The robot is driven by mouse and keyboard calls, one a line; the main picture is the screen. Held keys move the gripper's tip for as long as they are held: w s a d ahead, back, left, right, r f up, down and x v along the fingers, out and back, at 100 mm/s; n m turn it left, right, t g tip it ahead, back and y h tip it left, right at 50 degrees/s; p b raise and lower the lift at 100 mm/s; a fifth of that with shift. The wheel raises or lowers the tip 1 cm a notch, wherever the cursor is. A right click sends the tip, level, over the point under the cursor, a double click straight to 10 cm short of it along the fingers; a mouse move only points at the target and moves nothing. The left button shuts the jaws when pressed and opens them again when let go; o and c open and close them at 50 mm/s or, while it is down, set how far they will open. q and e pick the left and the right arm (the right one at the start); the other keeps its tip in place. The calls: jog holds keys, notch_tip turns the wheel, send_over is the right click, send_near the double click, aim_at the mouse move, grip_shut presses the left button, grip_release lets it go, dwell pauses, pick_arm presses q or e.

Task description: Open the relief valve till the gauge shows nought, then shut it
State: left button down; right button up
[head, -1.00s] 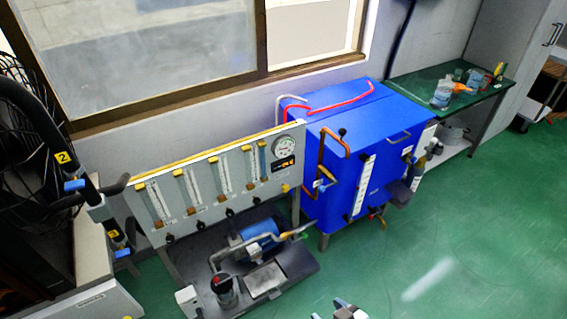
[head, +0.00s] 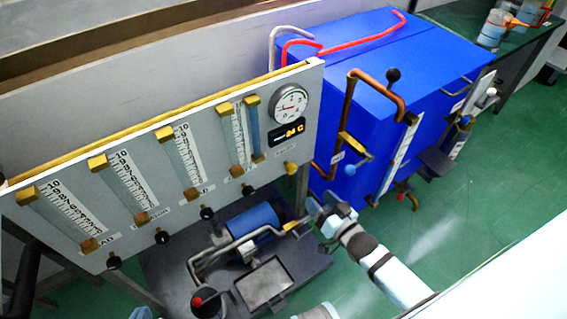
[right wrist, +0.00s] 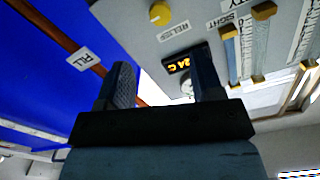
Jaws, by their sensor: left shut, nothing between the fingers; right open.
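The round white gauge (head: 290,103) is at the panel's upper right in the head view; its needle is too small to read surely. A yellow knob (head: 290,168) sits at the panel's lower right corner. The same yellow knob (right wrist: 160,14) shows in the right wrist view above a label that looks like "RELIEF". My right gripper (head: 316,213) is open and empty, in front of and below the knob, apart from it. Its two fingers (right wrist: 164,78) point up at the panel in the right wrist view. I do not see my left gripper's fingers.
The panel (head: 215,130) carries several flow tubes and an orange display (right wrist: 185,64). A blue cabinet (head: 350,60) with copper pipes (head: 347,115) stands close at its right. A pump (head: 255,222) on a dark base lies below. Green floor (head: 470,210) is clear at the right.

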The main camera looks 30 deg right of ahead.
aim_at(293, 171)
jog(key=w, duration=0.4)
jog(key=w+a+b, duration=0.1)
jog(key=w, duration=0.4)
jog(key=w+a+b, duration=0.1)
jog(key=w, duration=0.3)
jog(key=shift+w, duration=0.35)
jog(key=shift+c, duration=0.4)
jog(key=c, duration=0.9)
jog(key=shift+o, duration=0.2)
